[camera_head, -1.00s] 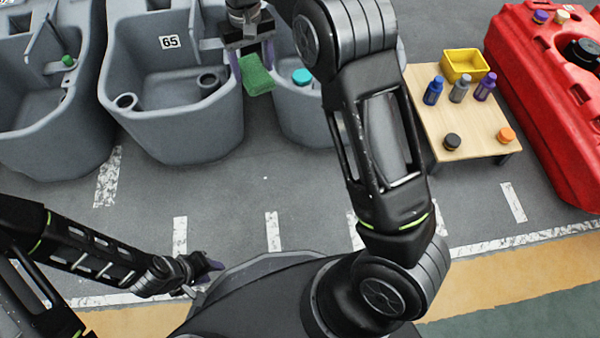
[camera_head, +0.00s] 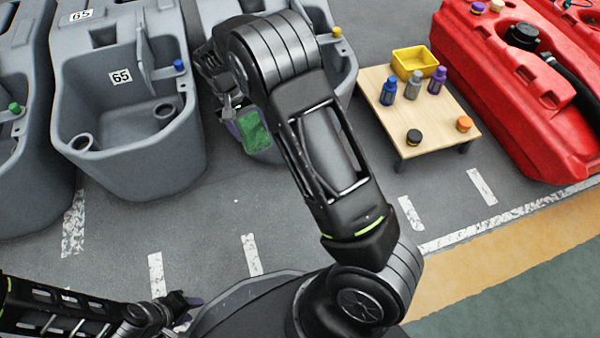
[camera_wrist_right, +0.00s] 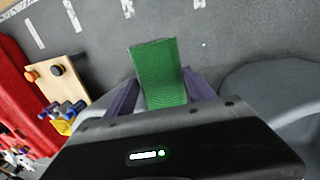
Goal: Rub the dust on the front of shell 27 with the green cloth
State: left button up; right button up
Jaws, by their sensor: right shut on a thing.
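The green cloth (camera_head: 254,131) is a small flat green piece. My right gripper (camera_head: 238,124) is shut on it, and it hangs between the purple fingers in the right wrist view (camera_wrist_right: 160,72). In the head view the cloth overlaps the front of a grey shell (camera_head: 324,82), which my right arm partly covers. I cannot tell if the cloth touches it. No number 27 and no dust can be made out. My left gripper (camera_head: 188,304) is low at the left, away from the shells; its opening is too small to tell.
A grey shell labelled 65 (camera_head: 150,172) stands to the left. A wooden table (camera_head: 440,122) with a yellow bin (camera_head: 415,62) and several bottles and caps stands right of my arm. A red tank (camera_head: 530,110) is beyond it. The floor in front of the shells is clear.

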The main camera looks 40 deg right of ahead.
jog(key=s+a+f+m+g+y+b, duration=0.1)
jog(key=s+f+m+g, duration=0.2)
jog(key=s+f+m, duration=0.6)
jog(key=s+f+m+g+b, duration=0.3)
jog(key=s+f, duration=0.4)
jog(key=f, duration=0.7)
jog(key=s+a+f+m+t+y, duration=0.2)
jog(key=a+f+m+t+y, duration=0.3)
jog(key=a+m+y, duration=0.9)
jog(key=w+d+m+t+h+b, duration=0.1)
jog(key=w+d+m+t+h, duration=0.1)
jog(key=w+d+m+t, duration=0.45)
jog(key=w+d+m+t+h+b, duration=0.1)
jog(key=w+m+t+h, duration=0.3)
jog(key=m, duration=0.6)
jog(key=w+d+m+t+h, duration=0.2)
jog(key=d+m+t+h, duration=0.7)
jog(key=d, duration=1.1)
jog(key=m+h, duration=0.2)
jog(key=h, duration=0.2)
jog(key=shift+w+r+m, duration=0.2)
jog(key=shift+r+m, duration=0.1)
jog(key=shift+m, duration=0.05)
